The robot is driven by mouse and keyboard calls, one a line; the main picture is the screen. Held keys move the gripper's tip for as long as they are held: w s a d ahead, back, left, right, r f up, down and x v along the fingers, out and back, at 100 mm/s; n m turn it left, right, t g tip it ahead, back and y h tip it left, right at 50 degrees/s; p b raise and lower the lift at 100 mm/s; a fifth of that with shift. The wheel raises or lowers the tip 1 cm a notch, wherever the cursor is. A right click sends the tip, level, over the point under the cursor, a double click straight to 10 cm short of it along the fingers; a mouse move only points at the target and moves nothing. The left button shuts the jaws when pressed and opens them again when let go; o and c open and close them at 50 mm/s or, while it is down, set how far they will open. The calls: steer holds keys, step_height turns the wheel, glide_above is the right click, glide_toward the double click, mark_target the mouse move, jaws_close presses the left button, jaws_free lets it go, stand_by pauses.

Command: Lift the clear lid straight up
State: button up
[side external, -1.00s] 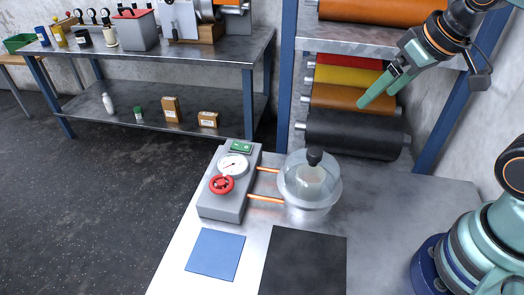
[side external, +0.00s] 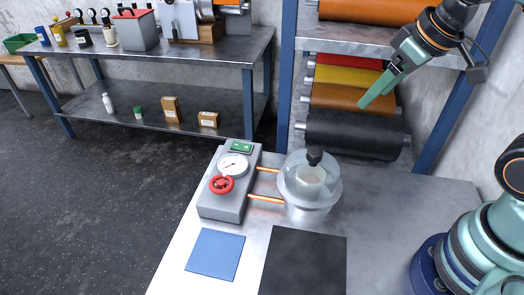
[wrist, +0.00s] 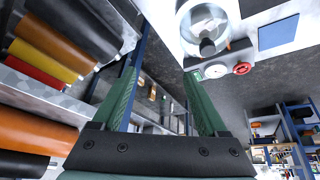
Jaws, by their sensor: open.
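The clear lid (side external: 293,178) is a see-through dome with a black knob (side external: 314,156) on top. It sits on a round metal vessel (side external: 309,213) on the table, and a pale object shows inside through it. In the wrist view the lid (wrist: 203,22) is at the top, right of centre, with its dark knob (wrist: 208,47). My gripper (side external: 378,103) is above and to the right of the lid in the side view, apart from it. In the wrist view its two green fingers (wrist: 160,80) are spread with nothing between them.
A grey control box (side external: 229,185) with a gauge and red valve wheel stands left of the vessel, joined by two orange pipes. A blue mat (side external: 215,254) and a black mat (side external: 303,262) lie in front. A rack of coloured rolls (side external: 345,97) stands behind.

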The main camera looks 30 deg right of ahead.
mark_target(315, 151)
steer(key=w+a+f+n+g, duration=0.1)
steer(key=w+a+n+g, duration=0.15)
steer(key=a+n, duration=0.4)
steer(key=w+a+f+n+g, duration=0.1)
steer(key=w+a+n+g, duration=0.15)
steer(key=n, duration=0.75)
steer(key=f, duration=0.6)
steer(key=shift+s+a+f, duration=0.2)
steer(key=shift+s, duration=0.1)
steer(key=shift+a+f, duration=0.15)
steer(key=shift+f, duration=1.15)
steer(key=shift+a+f, duration=0.1)
steer(key=shift+f, duration=1.2)
jaws_close()
